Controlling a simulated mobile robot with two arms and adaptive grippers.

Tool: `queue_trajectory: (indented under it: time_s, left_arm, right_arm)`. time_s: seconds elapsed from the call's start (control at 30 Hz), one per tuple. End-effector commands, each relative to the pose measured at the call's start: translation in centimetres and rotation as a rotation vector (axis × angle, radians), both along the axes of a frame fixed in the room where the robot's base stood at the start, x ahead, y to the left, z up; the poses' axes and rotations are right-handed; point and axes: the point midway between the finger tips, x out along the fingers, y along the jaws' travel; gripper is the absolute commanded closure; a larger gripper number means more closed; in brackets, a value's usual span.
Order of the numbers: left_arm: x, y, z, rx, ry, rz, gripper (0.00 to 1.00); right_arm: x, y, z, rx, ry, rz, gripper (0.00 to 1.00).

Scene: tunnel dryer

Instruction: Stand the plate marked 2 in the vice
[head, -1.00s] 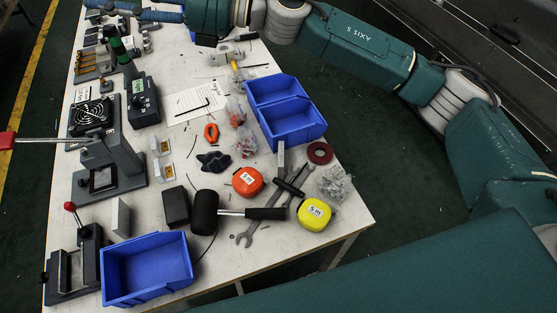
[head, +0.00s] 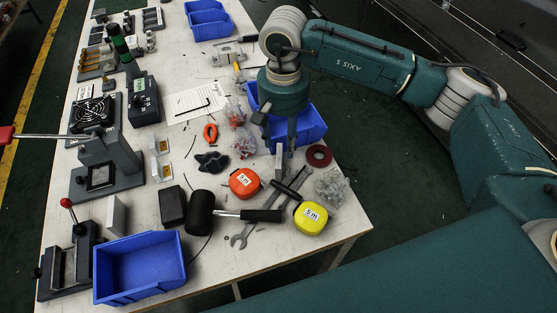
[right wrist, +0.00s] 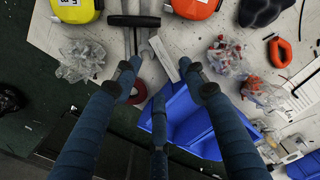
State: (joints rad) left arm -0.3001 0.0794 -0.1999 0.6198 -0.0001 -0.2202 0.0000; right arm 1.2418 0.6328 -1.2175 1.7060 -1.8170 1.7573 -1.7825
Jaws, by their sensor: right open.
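A light grey plate (head: 279,160) stands near the table's right side, by the blue bins; it also shows in the right wrist view (right wrist: 164,58). Another grey plate (head: 116,216) stands at the left, beside a dark clamp-like device with a red-knobbed lever, which looks like the vice (head: 69,262). I cannot read a 2 on either plate. My right gripper (head: 278,135) is open and empty, pointing down over the near blue bin and just behind the light grey plate. Its fingers (right wrist: 159,90) spread below that plate in the wrist view. My left gripper is not in view.
A blue bin (head: 140,267) stands right of the vice. A lever press (head: 105,165) stands behind it.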

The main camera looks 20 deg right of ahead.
Motion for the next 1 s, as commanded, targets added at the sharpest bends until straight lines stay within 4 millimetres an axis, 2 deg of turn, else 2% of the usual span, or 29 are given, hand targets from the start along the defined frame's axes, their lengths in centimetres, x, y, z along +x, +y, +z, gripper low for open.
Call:
queue_trajectory:
  time_s: [0.1,0.27,0.43,0.6,0.87,1.0]
  left_arm:
    - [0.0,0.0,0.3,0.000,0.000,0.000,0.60]
    - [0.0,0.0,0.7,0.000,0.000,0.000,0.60]
    - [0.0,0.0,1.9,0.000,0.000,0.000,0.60]
    - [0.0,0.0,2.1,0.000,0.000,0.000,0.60]
    - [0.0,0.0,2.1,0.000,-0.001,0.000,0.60]
    - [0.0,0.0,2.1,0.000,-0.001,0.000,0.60]
  right_arm:
    - [0.0,0.0,-1.4,0.002,0.002,-0.001,0.57]
    - [0.0,0.1,-2.5,0.002,0.002,-0.001,0.57]
    - [0.3,0.3,-4.9,0.002,0.003,-0.002,0.57]
    - [0.3,0.3,-6.9,0.004,0.002,-0.001,0.57]
    - [0.4,0.3,-7.3,0.004,0.000,-0.001,0.57]
    - [0.4,0.3,-7.3,0.004,0.000,-0.001,0.83]
